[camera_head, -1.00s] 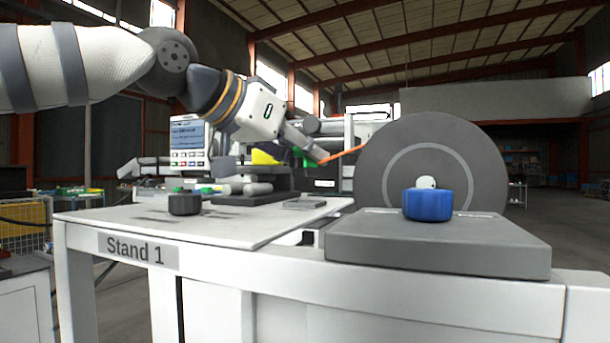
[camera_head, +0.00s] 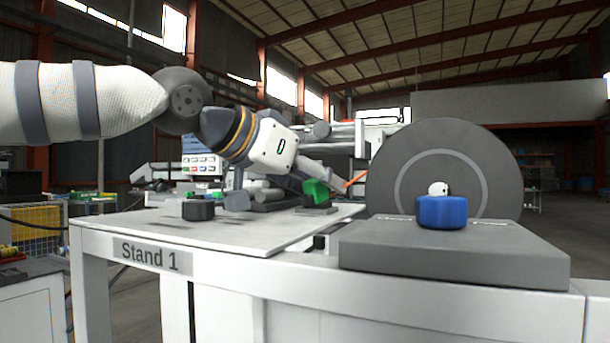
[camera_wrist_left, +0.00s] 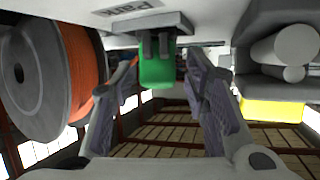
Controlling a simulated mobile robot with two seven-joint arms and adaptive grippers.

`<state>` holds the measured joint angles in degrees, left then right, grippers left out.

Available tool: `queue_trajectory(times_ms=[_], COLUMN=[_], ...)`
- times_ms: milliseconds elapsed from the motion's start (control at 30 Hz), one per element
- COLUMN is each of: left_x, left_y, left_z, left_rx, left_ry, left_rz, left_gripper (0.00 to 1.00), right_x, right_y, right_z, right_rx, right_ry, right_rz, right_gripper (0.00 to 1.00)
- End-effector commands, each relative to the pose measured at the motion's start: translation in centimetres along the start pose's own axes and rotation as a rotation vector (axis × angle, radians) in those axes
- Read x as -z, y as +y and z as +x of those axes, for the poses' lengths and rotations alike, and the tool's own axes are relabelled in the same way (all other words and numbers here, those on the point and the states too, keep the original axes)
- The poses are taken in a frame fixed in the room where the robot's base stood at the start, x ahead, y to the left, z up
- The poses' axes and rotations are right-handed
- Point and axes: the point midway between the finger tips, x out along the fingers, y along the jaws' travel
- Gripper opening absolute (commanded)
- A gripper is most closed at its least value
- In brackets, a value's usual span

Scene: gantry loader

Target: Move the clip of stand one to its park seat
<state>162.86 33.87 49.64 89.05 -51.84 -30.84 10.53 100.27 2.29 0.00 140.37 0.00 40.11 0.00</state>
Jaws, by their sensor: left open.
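The green clip (camera_head: 315,191) stands on the small grey park seat (camera_head: 316,211) at the right rear of the Stand 1 top. The clip also shows in the left wrist view (camera_wrist_left: 157,66), against the seat's grey plate (camera_wrist_left: 150,27) beside a partly cut "Park" label. My left gripper (camera_head: 295,190) reaches down to it from the left, its fingers spread wide. In the wrist view, the open fingers of the left gripper (camera_wrist_left: 163,75) stand on either side of the clip, with gaps between. My right gripper is not in view.
A large grey spool (camera_head: 445,165) with orange strand stands right of the clip, close to the left gripper. A black knob (camera_head: 198,210) stands on the white stand top (camera_head: 240,231), which has free room.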

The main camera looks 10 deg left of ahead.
Motion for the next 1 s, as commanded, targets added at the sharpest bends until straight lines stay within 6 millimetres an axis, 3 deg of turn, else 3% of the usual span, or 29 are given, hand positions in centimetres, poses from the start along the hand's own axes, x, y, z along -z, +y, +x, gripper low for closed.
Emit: queue_trajectory(times_ms=[500, 667, 1000], left_x=[0.1, 0.0, 0.0], left_y=[0.0, 0.0, 0.0], left_z=[-10.6, -11.9, -12.0], left_rx=[-0.003, 0.000, 0.000], left_ry=[0.003, 0.001, 0.001], left_rz=[-0.003, -0.001, -0.001], left_gripper=[0.42, 0.42, 0.42], right_x=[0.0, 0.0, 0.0], right_y=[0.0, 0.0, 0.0], right_z=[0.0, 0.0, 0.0], right_rx=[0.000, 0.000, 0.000], right_ry=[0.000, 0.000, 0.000], right_rz=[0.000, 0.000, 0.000], right_gripper=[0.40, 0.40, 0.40])
